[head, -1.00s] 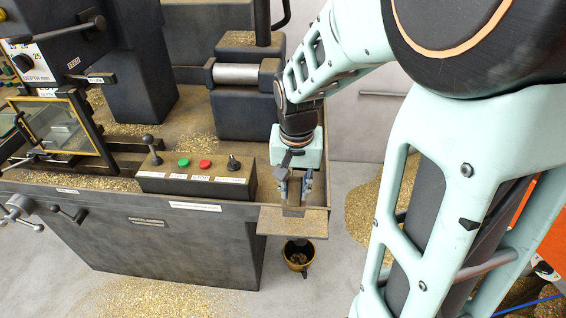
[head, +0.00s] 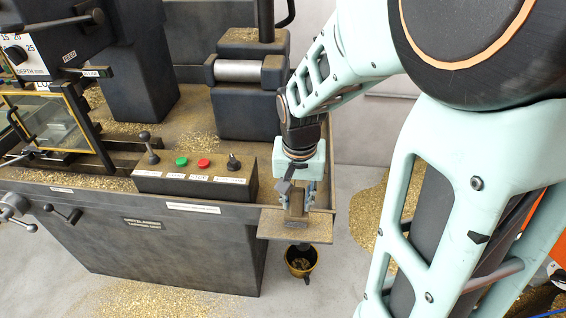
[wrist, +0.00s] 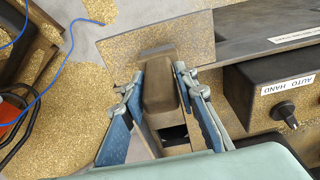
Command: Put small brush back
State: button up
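The small brush seems to be the brown, rounded block (wrist: 160,92) between my fingers in the wrist view; its bristles cannot be made out. My gripper (head: 299,200) is at the machine's front right corner, just above a chip-dusted ledge (head: 272,228). In the wrist view both fingertips of my gripper (wrist: 160,68) lie against the sides of the block, so it looks shut on it. A brown upright piece (head: 297,204) shows between the fingers in the head view. Whether the brush touches the ledge (wrist: 118,68) cannot be told.
A control box (head: 195,178) with green and red buttons stands left of my gripper. A dark pot with a yellow rim (head: 301,272) is below the ledge. Brass chips (head: 372,215) cover parts of the floor. A blue cable (wrist: 68,55) shows at the wrist view's left.

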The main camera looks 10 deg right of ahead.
jog(key=shift+o, duration=1.3)
jog(key=shift+r, duration=0.1)
notch_tip(320, 180, up, 12)
jog(key=s+p, duration=0.1)
jog(key=p, duration=0.8)
jog(key=shift+s+a+p, duration=0.2)
jog(key=shift+a+p, duration=0.05)
jog(key=shift+p, duration=0.05)
jog(key=shift+w+d, duration=0.1)
